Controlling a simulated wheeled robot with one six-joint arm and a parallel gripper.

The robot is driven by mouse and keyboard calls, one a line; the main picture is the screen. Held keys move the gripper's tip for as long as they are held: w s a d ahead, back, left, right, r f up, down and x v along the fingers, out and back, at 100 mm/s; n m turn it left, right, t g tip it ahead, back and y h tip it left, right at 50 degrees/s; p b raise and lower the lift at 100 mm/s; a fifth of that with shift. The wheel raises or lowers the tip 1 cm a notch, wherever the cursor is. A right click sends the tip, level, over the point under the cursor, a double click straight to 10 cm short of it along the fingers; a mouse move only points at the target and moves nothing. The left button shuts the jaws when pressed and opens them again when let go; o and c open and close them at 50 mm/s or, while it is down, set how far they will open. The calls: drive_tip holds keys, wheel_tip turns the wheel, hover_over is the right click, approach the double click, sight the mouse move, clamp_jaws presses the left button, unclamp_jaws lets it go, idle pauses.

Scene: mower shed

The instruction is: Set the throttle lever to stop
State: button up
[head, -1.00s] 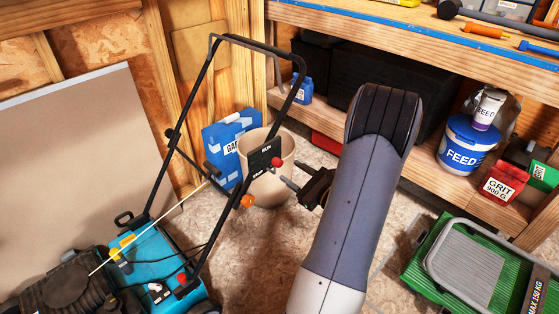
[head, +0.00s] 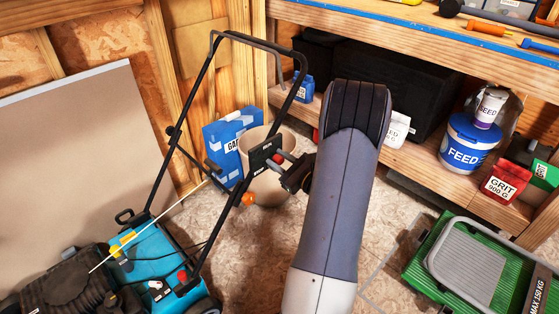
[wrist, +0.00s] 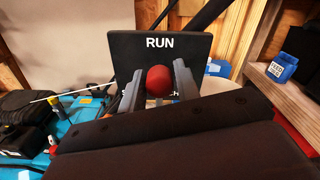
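The throttle lever's red knob (head: 278,158) stands out from a black plate (head: 258,153) on the mower's handle. In the wrist view the plate (wrist: 125,48) reads RUN at its top, and the red knob (wrist: 159,81) is below that word. My gripper (wrist: 158,72) is open, with one finger on each side of the knob and a narrow gap showing. In the head view my gripper (head: 287,171) is right at the plate, partly hidden by my arm.
The black handle bar (head: 215,185) slopes up from the blue mower (head: 150,255). An orange knob (head: 249,198) is just below the plate. A beige bucket (head: 262,188) and blue bag (head: 225,140) stand behind. A shelf (head: 440,165) and green step stool (head: 425,265) are at right.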

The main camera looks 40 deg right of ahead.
drive_tip(key=c, duration=0.6)
drive_tip(key=shift+b, duration=0.3)
drive_tip(key=a+n+b, duration=0.1)
drive_tip(key=n+b, duration=0.1)
drive_tip(key=b, duration=0.1)
drive_tip(key=f+n+b, duration=0.1)
drive_tip(key=n+b, duration=0.1)
drive_tip(key=b, duration=0.1)
drive_tip(key=a+n+b, duration=0.1)
drive_tip(key=n+b, duration=0.1)
drive_tip(key=b, duration=0.2)
drive_tip(key=shift+s+a+f, duration=0.1)
drive_tip(key=shift+a+f, duration=0.15)
drive_tip(key=shift+a, duration=0.1)
drive_tip(key=n+b, duration=0.1)
drive_tip(key=b, duration=0.1)
drive_tip(key=a+n+b, duration=0.1)
drive_tip(key=b, duration=0.1)
drive_tip(key=shift+f+n+b, duration=0.25)
drive_tip(key=shift+n+b, duration=0.05)
drive_tip(key=shift+s+a+n+b, duration=0.1)
drive_tip(key=shift+a+n+b, duration=0.15)
drive_tip(key=shift+n+b, duration=0.7)
drive_tip(key=shift+b, duration=0.35)
drive_tip(key=o, duration=1)
